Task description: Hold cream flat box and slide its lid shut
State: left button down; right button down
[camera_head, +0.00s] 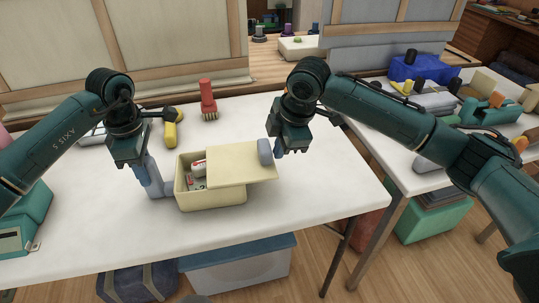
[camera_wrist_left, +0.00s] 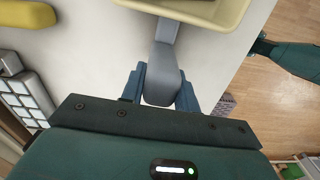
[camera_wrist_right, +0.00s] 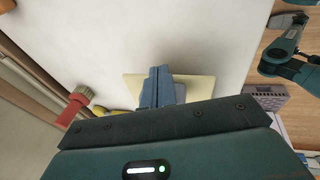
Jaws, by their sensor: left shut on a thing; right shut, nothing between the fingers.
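The cream flat box (camera_head: 208,198) stands on the white table in the head view. Its pale cream lid (camera_head: 232,164) covers part of the top and sticks out past the box's right end. A gap at the left shows red and white things (camera_head: 199,168) inside. A grey upright knob (camera_head: 265,151) stands at the lid's right end. My left gripper (camera_head: 152,178) is shut on the grey handle (camera_wrist_left: 163,75) at the box's left end. My right gripper (camera_head: 280,150) is shut and empty, just right of the knob; in the right wrist view its fingers partly hide the lid (camera_wrist_right: 203,88).
A second table (camera_head: 400,140) with clutter is at the right. The table is clear in front of the box.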

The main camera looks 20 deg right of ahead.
aim_at(248, 159)
pick_arm(q)
jog(key=shift+f, duration=0.1)
pick_arm(e)
jog(key=shift+w+a, duration=0.2)
jog(key=shift+a, duration=3.15)
jog(key=shift+d+r, duration=0.1)
jog(key=shift+d, duration=0.05)
jog(key=shift+r, duration=1.65)
jog(key=shift+d+r, duration=0.3)
jog(key=shift+r, duration=0.6)
jog(key=shift+d+r, duration=0.25)
jog(key=shift+r, duration=0.6)
pick_arm(q)
jog(key=c, duration=1)
grip_release()
jog(key=shift+o, duration=0.2)
